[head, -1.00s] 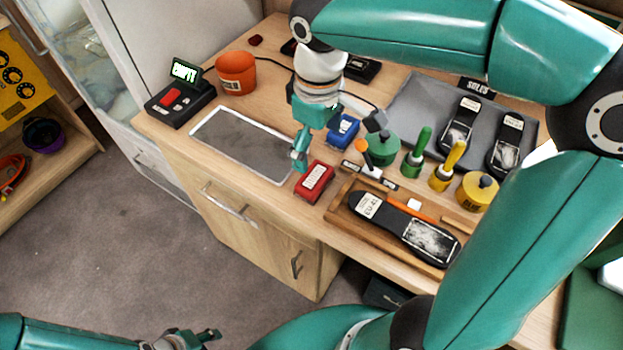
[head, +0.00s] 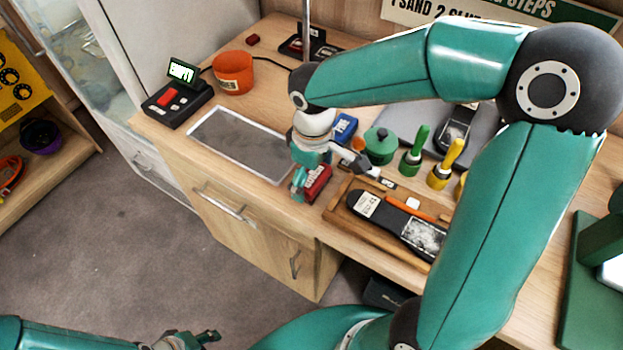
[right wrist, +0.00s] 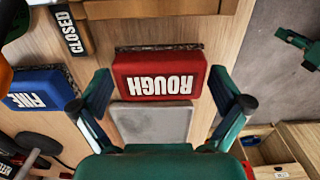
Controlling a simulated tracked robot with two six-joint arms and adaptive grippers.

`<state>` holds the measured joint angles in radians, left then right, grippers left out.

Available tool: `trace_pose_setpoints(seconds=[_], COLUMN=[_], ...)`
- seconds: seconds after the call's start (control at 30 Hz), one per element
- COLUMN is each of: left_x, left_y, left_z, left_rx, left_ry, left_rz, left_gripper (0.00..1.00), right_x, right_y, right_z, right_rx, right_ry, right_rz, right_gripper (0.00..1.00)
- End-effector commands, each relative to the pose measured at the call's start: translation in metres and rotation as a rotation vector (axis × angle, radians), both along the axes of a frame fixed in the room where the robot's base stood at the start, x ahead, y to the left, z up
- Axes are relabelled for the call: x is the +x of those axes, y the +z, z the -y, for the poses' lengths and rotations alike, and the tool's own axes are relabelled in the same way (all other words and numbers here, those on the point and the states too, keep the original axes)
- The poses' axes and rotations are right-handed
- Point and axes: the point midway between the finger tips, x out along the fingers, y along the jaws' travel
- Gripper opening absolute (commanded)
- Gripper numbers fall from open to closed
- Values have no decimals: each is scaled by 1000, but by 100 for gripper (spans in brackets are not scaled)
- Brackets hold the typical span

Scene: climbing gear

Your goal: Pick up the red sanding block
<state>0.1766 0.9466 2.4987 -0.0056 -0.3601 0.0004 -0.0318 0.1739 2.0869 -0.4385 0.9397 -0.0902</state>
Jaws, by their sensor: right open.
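The red sanding block (head: 318,182) lies near the front edge of the wooden workbench, and my right gripper partly hides it in the head view. In the right wrist view the red block (right wrist: 160,75), marked ROUGH, lies between the two spread fingers, with a gap to each side. My right gripper (head: 300,188) is open above the block. My left gripper (head: 190,340) is low at the bottom edge of the head view, away from the bench; its jaws are too unclear to read.
A blue block (head: 345,127) marked FINE, a green pot (head: 380,146) and green and yellow handled tools stand close behind and to the right. A wooden tray (head: 337,212) with a shoe sole is to the right. A grey mat (head: 240,142) lies to the left.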

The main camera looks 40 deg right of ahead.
Motion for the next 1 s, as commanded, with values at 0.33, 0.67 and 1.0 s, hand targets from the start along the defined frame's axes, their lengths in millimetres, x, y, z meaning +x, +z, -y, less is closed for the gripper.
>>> trace_pose_setpoints(seconds=[0.33, 0.67, 1.0], left_x=[0, 0, 0], left_y=[0, 0, 2], left_z=[0, 0, 0], left_rx=[0, 0, 0], left_ry=[0, 0, 0], left_rz=[0, 0, 0], left_gripper=[40, 40, 40], right_x=[0, 0, 1], right_y=[0, 1, 28], right_z=[0, 0, 0], right_rx=[0, 0, 0], right_ry=[0, -1, -1], right_rz=[0, 0, 4], right_gripper=[63, 52, 52])
